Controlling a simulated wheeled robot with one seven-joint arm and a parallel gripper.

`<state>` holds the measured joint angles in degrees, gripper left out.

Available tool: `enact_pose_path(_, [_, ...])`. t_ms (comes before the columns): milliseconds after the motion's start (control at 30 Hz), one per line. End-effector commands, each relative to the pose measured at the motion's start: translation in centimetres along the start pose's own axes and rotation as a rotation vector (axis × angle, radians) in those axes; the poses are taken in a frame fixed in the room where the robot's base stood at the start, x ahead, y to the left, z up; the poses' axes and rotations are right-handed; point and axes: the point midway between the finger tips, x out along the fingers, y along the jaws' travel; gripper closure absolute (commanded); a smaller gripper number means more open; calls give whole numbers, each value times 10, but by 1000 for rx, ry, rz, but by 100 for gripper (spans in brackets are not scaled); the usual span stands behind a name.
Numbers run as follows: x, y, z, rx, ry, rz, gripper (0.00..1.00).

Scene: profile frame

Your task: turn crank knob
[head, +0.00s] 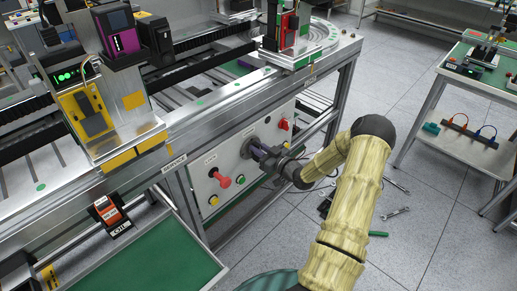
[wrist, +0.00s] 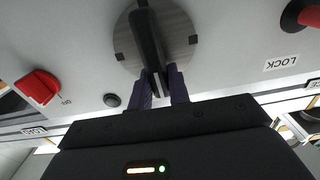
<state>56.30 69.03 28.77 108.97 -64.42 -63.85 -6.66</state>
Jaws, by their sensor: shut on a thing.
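The crank knob shows in the wrist view as a black bar handle (wrist: 147,40) on a round grey disc (wrist: 178,32) set in a pale panel. My gripper (wrist: 161,88) has purple fingers, one on each side of the handle's near end, and is shut on it. In the head view my gripper (head: 262,152) reaches the panel front from the right, at the grey disc (head: 254,142). The handle itself is mostly hidden there by the gripper.
On the same pale panel (head: 203,163) are a red lever (head: 222,178) left of my gripper, a red knob (head: 284,124) to its upper right, and yellow (head: 214,200) and green (head: 240,180) buttons below. A green-topped drawer (head: 150,262) juts out at lower left. Tools (head: 397,213) lie on the floor.

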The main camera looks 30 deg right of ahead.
Motion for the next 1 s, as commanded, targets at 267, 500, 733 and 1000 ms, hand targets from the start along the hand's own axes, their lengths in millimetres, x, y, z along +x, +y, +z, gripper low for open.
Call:
enact_pose_path(267, [0, 2, -1, 96, 1, -2, 100])
enact_pose_path(500, [-1, 7, 0, 266, 0, -1, 100])
enact_pose_path(733, [0, 12, 2, 476, 0, -1, 100])
enact_pose_path(1000, [0, 18, 6, 732, 0, -1, 100])
